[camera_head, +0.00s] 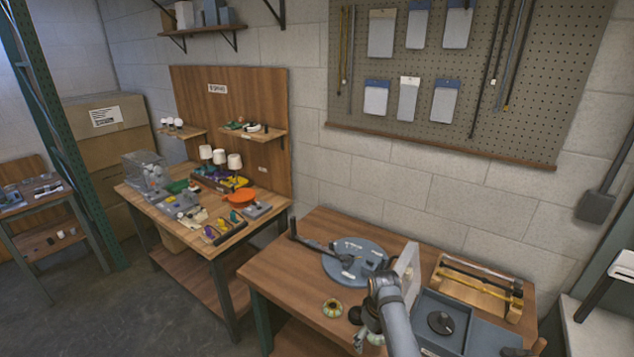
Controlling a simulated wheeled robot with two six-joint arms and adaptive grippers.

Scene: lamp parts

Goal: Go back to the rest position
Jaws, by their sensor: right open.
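My right arm comes in from the bottom edge, and my right gripper (362,334) hangs over the front of the near wooden table (277,272). The gripper is small and partly hidden by my own arm; it is open, and I see nothing held in it. A round blue-grey disc (342,270) lies on the table behind it, with a dark jointed lamp arm (312,244) reaching across its left edge. My left gripper is not in view.
A white upright panel (405,265) stands close behind my right arm. Right of it are a blue-grey tray (461,304) with a dark round part (440,322) and a wooden rack (487,298). A second table (232,239) with lamp parts stands left; floor shows between.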

